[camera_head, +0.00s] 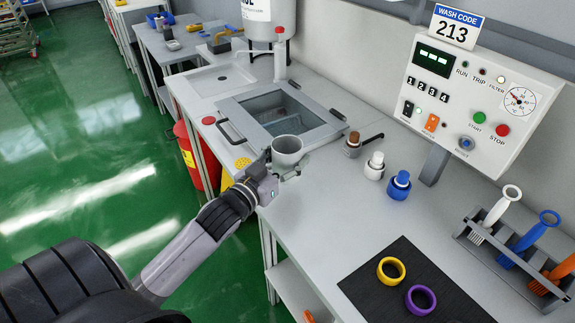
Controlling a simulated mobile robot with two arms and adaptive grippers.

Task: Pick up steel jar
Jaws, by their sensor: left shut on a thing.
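The steel jar (287,149) is a grey, open-topped cup at the front edge of the bench, just in front of the sink basin. My left gripper (276,170) reaches in from the lower left and is shut on the jar at its near side. The jar looks upright, with its mouth facing up. Whether its base touches the bench or is raised cannot be told. My right gripper is not in view.
Behind the jar is a sunken sink basin (283,112) with a raised frame. Brown, white (374,167) and blue (399,186) bottles stand to the right. A dark mat (411,267) holds yellow and purple rings. A brush rack (470,238) and control panel (466,95) are further right.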

